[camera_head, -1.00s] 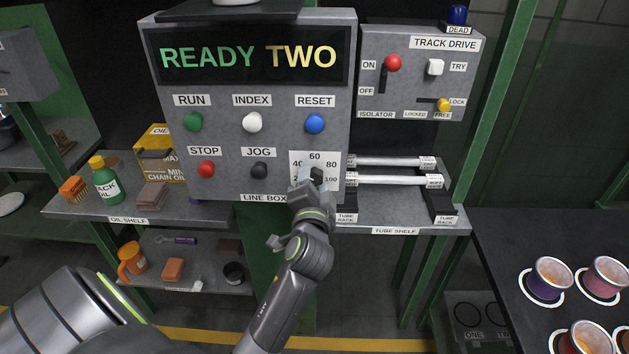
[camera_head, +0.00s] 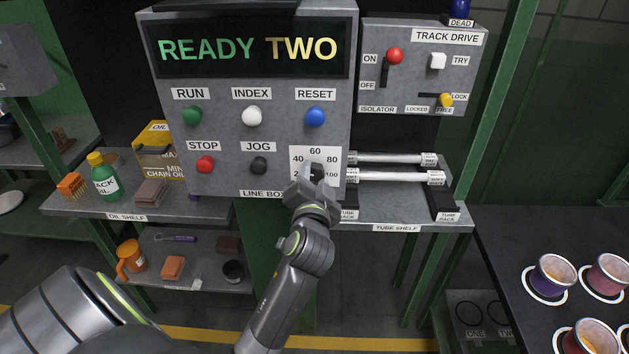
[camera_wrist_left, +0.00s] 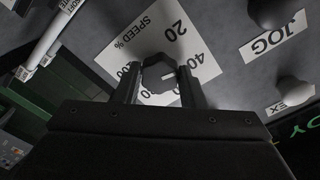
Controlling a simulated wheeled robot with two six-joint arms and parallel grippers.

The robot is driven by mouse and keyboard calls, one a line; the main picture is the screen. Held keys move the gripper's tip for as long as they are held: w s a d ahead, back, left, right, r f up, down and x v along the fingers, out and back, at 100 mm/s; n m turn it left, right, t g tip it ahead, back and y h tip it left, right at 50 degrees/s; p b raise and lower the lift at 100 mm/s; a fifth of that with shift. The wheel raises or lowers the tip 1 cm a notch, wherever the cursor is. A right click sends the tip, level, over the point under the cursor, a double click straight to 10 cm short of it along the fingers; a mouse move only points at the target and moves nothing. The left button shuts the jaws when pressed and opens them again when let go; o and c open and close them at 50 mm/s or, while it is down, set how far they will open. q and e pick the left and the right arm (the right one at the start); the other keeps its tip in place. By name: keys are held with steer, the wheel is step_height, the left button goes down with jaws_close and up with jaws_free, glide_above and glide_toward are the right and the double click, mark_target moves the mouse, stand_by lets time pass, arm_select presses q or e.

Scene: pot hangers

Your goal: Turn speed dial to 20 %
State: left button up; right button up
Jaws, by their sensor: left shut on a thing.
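The speed dial (camera_head: 316,170) is a dark knob on a white scale plate (camera_head: 300,155) at the lower right of the grey line box. My left gripper (camera_head: 314,184) reaches up to it from below and hides part of the plate. In the left wrist view the gripper's two fingers are shut on the knob (camera_wrist_left: 157,68), one on each side. A pale pointer mark shows on the knob's lower right. It points roughly toward the 40 to 60 part of the scale; the exact reading is unclear. The 20 label shows above right of the knob. My right gripper is not in view.
The JOG button (camera_head: 258,165) and blue RESET button (camera_head: 315,117) are close to the dial. White tubes (camera_head: 390,176) lie on racks just right of it. The track drive box (camera_head: 422,75) hangs at upper right. The display reads READY TWO.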

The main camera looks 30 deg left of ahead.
arm_select(q)
steer(key=n+b, duration=0.1)
steer(key=n, duration=0.3)
steer(key=shift+f+n+b, duration=0.1)
steer(key=shift+n+b, duration=0.2)
steer(key=shift+b, duration=0.1)
steer(key=n+b, duration=0.1)
steer(key=n, duration=0.2)
steer(key=shift+n, duration=0.7)
steer(key=o, duration=1)
